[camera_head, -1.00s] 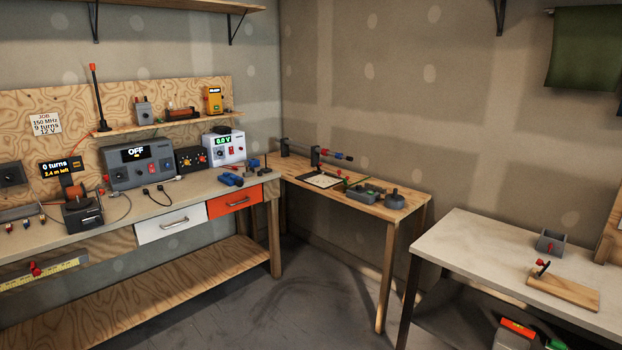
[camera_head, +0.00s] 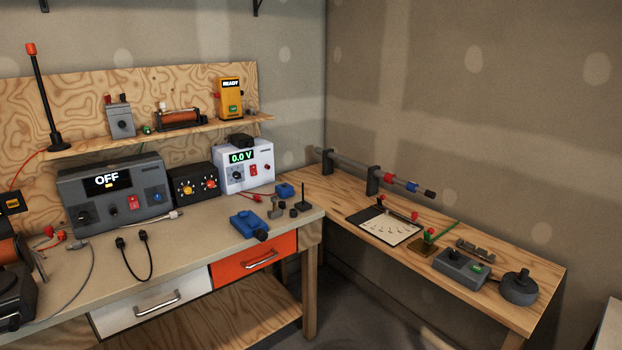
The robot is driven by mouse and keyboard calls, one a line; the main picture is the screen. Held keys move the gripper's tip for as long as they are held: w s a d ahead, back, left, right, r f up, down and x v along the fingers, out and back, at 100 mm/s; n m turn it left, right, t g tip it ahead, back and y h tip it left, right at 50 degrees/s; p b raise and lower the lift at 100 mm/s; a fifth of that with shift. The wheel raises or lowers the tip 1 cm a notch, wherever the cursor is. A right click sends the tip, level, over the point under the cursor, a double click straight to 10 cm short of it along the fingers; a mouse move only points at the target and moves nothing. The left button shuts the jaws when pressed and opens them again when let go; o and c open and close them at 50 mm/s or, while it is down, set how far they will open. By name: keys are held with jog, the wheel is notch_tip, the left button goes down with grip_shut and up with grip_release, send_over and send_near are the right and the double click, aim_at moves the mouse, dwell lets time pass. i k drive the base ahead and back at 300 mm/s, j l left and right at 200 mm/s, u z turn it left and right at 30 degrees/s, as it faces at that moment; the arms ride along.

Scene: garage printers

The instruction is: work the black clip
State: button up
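A short black lead (camera_head: 138,276) lies in a loop on the left workbench, in front of the grey unit reading OFF. It has two black ends, one at the left (camera_head: 121,243) and one at the right (camera_head: 143,236), which look like small clips or plugs. I cannot tell which of them is the black clip, or whether either is attached to anything. They lie apart from each other on the bench top. My gripper is not in this view.
The workbench (camera_head: 190,249) holds the grey OFF unit (camera_head: 117,198), a black knob box (camera_head: 194,186), a white supply (camera_head: 243,166) reading 0.0 V and a blue clamp-like tool (camera_head: 249,224). A wooden side table (camera_head: 325,193) stands right. Dark floor shows between them.

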aim_at(382, 197)
jog(key=i, duration=0.6)
jog(key=i+u, duration=0.15)
jog(key=i, duration=0.45)
jog(key=i+l, duration=0.15)
jog(key=i, duration=0.45)
jog(key=i+l+u, duration=0.15)
jog(key=i, duration=0.45)
jog(key=i+l, duration=0.15)
jog(key=i, duration=0.45)
jog(key=j+u, duration=0.05)
